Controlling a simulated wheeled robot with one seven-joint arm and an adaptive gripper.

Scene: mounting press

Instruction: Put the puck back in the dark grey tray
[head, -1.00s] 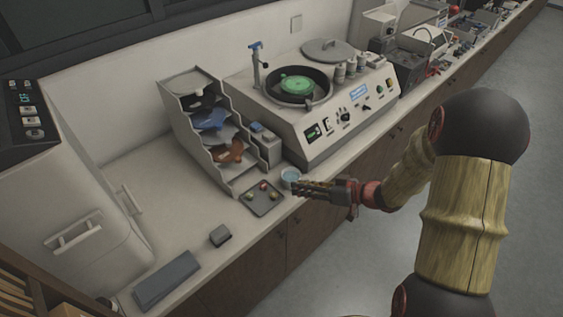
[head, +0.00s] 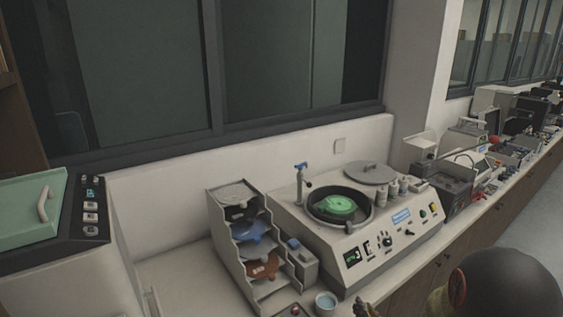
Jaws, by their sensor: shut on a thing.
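Behind are a stepped rack (head: 222,243) with coloured pieces and the polishing machine (head: 345,262) with a green disc. A grey box (head: 301,262) stands beside the rack. The counter left of the rack is clear.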

